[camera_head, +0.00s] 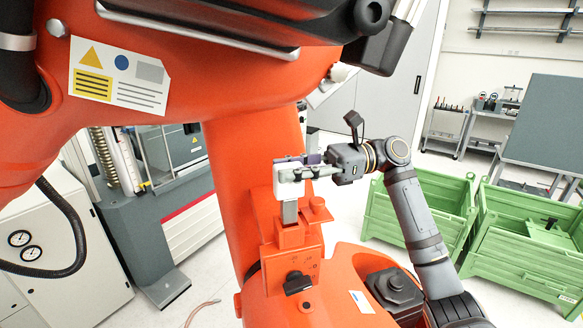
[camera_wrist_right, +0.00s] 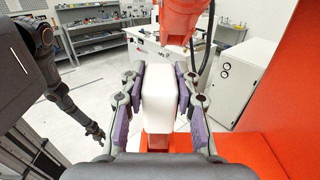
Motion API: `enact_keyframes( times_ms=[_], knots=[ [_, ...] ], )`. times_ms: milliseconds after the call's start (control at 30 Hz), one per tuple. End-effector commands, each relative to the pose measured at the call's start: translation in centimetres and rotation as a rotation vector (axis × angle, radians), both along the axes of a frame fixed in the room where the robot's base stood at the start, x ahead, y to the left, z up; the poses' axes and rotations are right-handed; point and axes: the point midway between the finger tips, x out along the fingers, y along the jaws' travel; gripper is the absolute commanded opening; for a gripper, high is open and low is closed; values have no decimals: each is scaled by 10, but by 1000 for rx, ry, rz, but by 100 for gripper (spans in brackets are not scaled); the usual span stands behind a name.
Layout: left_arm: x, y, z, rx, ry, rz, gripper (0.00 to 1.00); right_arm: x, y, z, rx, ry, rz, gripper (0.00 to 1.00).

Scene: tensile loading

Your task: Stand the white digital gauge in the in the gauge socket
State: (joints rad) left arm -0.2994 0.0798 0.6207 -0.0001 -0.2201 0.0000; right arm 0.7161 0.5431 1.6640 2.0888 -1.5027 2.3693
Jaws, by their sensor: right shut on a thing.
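The white digital gauge (camera_head: 284,191) is upright between the fingers of my right gripper (camera_head: 300,174), which is shut on it. In the right wrist view the gauge (camera_wrist_right: 159,98) shows as a plain white block between the purple pads of the right gripper (camera_wrist_right: 160,105). A grey stem (camera_head: 289,212) shows below the gauge, directly over an orange block (camera_head: 292,236) that looks like the gauge socket. I cannot tell whether the stem is inside the block or just at its top. A dark arm, seemingly my left, with its gripper (camera_wrist_right: 96,132) shows small in the right wrist view.
A large orange machine arm (camera_head: 200,60) hangs over the scene, and its orange column (camera_head: 238,170) stands just left of the gauge. Green crates (camera_head: 415,215) stand at right, a white cabinet (camera_head: 65,250) at left.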

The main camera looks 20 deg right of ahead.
Motion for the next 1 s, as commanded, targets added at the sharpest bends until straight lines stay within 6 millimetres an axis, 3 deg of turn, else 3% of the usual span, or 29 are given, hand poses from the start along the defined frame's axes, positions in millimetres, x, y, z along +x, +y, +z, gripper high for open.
enact_keyframes(
  times_ms=[1000],
  knots=[
    [-1,0,-7,0,1,0,40,0,0,-19,0,-1,0,0]
  ],
)
